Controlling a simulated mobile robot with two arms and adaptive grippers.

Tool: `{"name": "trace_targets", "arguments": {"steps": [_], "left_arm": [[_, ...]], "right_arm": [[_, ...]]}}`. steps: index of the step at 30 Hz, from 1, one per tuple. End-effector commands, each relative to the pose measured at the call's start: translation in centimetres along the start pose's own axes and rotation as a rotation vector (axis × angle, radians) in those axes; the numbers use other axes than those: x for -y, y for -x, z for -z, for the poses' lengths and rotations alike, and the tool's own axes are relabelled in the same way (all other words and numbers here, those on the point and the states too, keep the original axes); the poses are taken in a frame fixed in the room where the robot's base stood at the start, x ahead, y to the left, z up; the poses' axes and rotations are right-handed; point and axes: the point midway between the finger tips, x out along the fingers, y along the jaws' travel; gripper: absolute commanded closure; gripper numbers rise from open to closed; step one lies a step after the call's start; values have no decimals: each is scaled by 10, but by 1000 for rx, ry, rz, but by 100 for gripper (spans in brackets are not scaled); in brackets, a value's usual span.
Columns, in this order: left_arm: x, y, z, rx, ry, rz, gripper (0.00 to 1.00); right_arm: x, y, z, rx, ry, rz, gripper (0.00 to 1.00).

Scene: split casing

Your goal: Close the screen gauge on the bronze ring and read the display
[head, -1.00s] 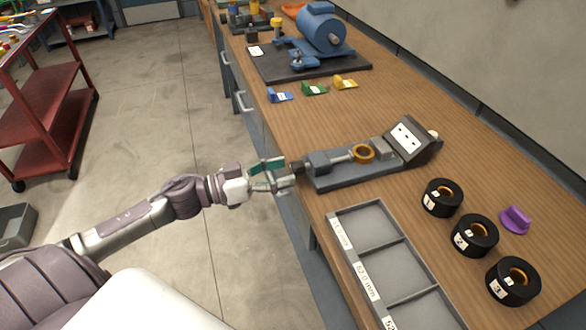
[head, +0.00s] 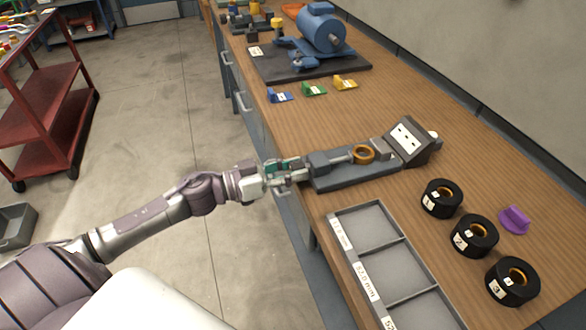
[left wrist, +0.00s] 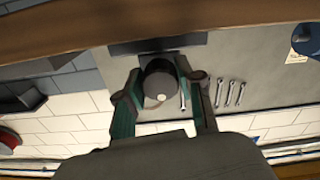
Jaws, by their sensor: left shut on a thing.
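The screen gauge (head: 352,178) is a grey bench device at the table's front edge. Its tilted display (head: 408,137) has a white panel with small dark marks that I cannot read. The bronze ring (head: 370,151) sits on the gauge between the rod from the left block and the grey block by the display. I cannot tell whether both sides touch it. My left gripper (head: 293,171), with green fingers, is at the gauge's near left end. In the left wrist view its fingers (left wrist: 160,98) are around a dark round knob (left wrist: 159,80) and shut on it. My right gripper is not in view.
A grey compartment tray (head: 333,212) with labels lies in front of the gauge. Black numbered holders (head: 441,198) with bronze rings and a purple piece (head: 514,219) stand to the right. Blue, green and yellow tags (head: 314,89) and a blue motor (head: 322,30) lie farther back.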

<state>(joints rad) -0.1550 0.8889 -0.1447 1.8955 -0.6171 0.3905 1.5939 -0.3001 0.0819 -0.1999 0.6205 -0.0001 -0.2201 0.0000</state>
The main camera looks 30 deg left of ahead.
Motion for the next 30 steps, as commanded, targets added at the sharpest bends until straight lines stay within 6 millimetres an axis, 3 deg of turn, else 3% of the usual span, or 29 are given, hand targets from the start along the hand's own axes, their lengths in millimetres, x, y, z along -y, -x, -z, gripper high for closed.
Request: {"name": "trace_targets", "arguments": {"steps": [14, 30], "left_arm": [[0, 0, 2, -1, -139, 1, 98], [0, 0, 1, 0, -631, 0, 98]], "right_arm": [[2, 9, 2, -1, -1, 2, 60], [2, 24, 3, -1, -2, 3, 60]]}}
